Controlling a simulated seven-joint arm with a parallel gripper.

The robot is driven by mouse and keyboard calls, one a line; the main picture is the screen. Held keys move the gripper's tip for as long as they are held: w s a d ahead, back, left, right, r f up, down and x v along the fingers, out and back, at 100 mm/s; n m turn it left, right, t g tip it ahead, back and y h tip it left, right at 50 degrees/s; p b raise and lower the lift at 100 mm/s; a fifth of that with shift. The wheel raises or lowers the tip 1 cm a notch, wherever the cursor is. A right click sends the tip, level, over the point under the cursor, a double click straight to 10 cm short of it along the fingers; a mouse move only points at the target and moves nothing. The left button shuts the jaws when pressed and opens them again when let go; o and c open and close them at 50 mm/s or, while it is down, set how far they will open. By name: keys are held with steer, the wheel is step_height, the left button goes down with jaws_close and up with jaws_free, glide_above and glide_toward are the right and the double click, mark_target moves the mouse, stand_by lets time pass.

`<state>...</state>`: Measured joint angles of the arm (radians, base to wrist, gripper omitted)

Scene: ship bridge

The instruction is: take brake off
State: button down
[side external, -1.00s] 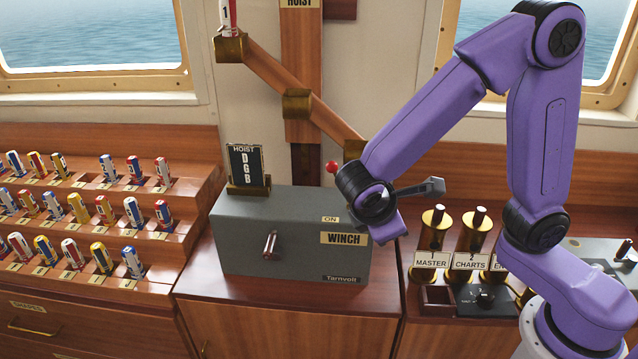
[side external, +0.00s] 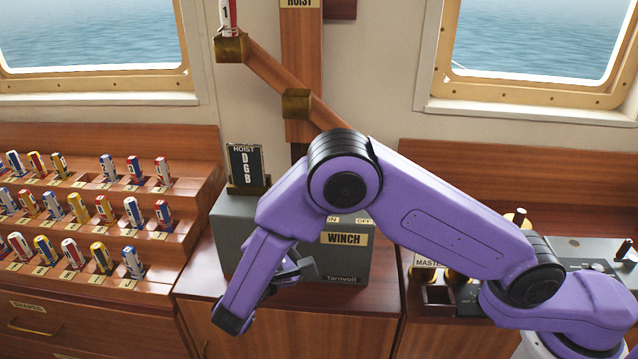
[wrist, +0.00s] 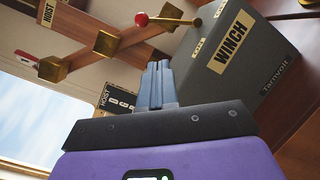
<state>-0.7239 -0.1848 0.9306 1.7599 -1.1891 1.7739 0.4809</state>
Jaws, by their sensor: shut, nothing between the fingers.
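The grey winch box (side external: 340,262) stands on the wooden cabinet, with a WINCH plate (side external: 345,239) and ON and OFF labels. In the side view my arm hides the knob and the front handle. No label reading brake is visible. My gripper (side external: 306,269) is shut and empty, low in front of the box's face. Its closed fingers also show in the wrist view (wrist: 158,68); contact with the box cannot be told.
A HOIST board reading D G B (side external: 246,165) stands at the box's back left. Racks of small coloured rolls (side external: 80,207) fill the left. A sloping wooden rail with brass blocks (side external: 297,103) is behind. Brass cylinders stand at right, partly behind my arm.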

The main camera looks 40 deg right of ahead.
steer(key=shift+w+a+f+t+h, duration=0.1)
steer(key=shift+a+f+t+h, duration=0.2)
steer(key=shift+a+t, duration=0.3)
steer(key=shift+a+f+t+h, duration=0.3)
steer(key=shift+a+t, duration=0.2)
steer(key=shift+a, duration=0.15)
steer(key=x, duration=0.4)
steer(key=s+x, duration=0.1)
steer(key=x, duration=0.3)
steer(key=r+x, duration=0.1)
steer(key=x, duration=0.3)
steer(key=shift+s+d, duration=0.2)
steer(key=shift+d, duration=0.15)
steer(key=shift+s+d+r, duration=0.1)
steer(key=shift+d+r, duration=0.2)
steer(key=shift+d, duration=0.15)
